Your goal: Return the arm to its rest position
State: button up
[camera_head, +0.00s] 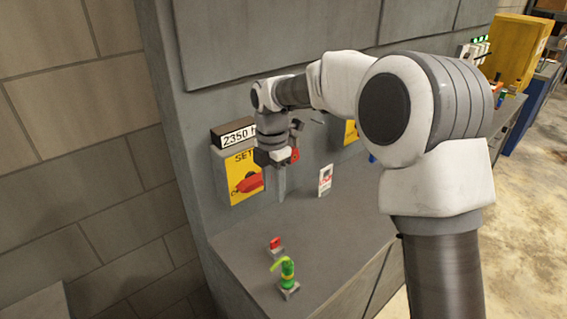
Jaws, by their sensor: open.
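My arm reaches from the lower right up and across to the grey panel wall. My gripper (277,160) is at its end, pointing down, in front of the wall and just right of a yellow plate (243,172) with a red handle (249,183). The jaws are small here and seen partly from behind; they appear empty. A small red part (295,155) shows beside the gripper; I cannot tell whether it touches it.
A display reading 2350 (236,133) sits above the yellow plate. A white tag (325,180) stands on the grey ledge (330,235). A green and yellow device (287,272) and a red switch (275,245) are nearer. A yellow cabinet (515,50) stands far right.

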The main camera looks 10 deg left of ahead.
jog(key=s+d+r+m+t, duration=0.3)
jog(key=s+d+r+m, duration=0.7)
jog(key=d+r+m, duration=0.4)
jog(key=s+d+f+m+t, duration=0.1)
jog(key=s+d+m, duration=0.4)
jog(key=s, duration=0.3)
jog(key=s+d+f+m+t, duration=0.1)
jog(key=s+d+f+m, duration=0.1)
jog(key=s+d+m, duration=0.3)
jog(key=s+m, duration=0.2)
jog(key=m, duration=0.1)
jog(key=shift+s+d+f+m+t, duration=0.2)
jog(key=shift+s+f+m+t, duration=0.1)
jog(key=shift+s, duration=0.1)
